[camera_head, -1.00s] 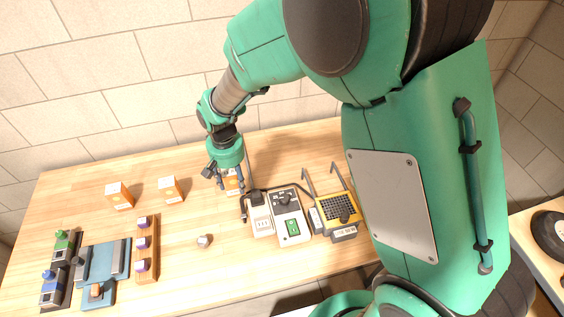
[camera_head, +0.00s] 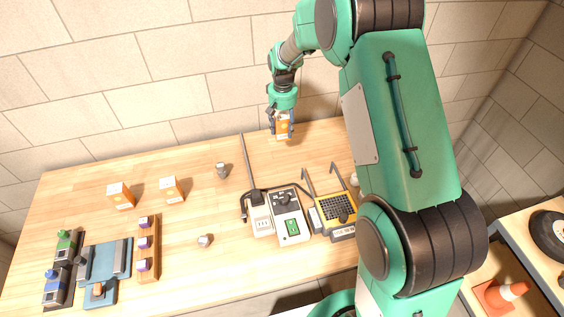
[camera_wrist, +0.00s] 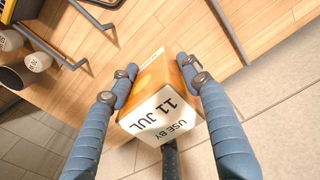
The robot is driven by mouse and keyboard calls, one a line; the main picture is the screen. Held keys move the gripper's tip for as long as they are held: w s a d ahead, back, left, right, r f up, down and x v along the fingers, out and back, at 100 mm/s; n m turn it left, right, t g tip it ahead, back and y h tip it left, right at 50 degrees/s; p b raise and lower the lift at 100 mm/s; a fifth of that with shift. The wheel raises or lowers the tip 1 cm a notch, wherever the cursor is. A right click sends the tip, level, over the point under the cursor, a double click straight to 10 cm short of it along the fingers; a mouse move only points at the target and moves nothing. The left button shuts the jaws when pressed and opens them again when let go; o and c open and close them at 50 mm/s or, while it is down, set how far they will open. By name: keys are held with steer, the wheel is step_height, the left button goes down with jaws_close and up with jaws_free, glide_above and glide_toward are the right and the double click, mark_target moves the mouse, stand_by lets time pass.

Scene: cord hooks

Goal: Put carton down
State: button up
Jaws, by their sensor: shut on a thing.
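My gripper (camera_head: 281,118) is shut on an orange and white carton (camera_head: 282,127) near the back edge of the table, by the tiled wall. In the wrist view the carton (camera_wrist: 160,102) sits between the two blue fingers, its white face reading "USE BY 11 JUL". Whether its base touches the tabletop or hangs just above it I cannot tell. Two similar cartons stand on the left part of the table, one farther left (camera_head: 120,196) and one beside it (camera_head: 171,190).
A rack with purple-topped pieces (camera_head: 147,247) is at left. The back middle tabletop is mostly clear.

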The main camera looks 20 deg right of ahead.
mark_target(282, 136)
steer(key=shift+s+a+f, duration=0.1)
steer(key=shift+a+f, duration=0.05)
steer(key=shift+f, duration=1)
steer(key=shift+s+a+f, duration=0.1)
steer(key=shift+f, duration=1.05)
steer(key=shift+f, duration=0.1)
steer(key=shift+f, duration=3.05)
steer(key=shift+f+b, duration=0.35)
steer(key=shift+f, duration=1.5)
steer(key=shift+f, duration=0.1)
steer(key=o, duration=1.4)
steer(key=shift+f, duration=0.1)
steer(key=shift+o, duration=0.2)
steer(key=shift+r, duration=0.2)
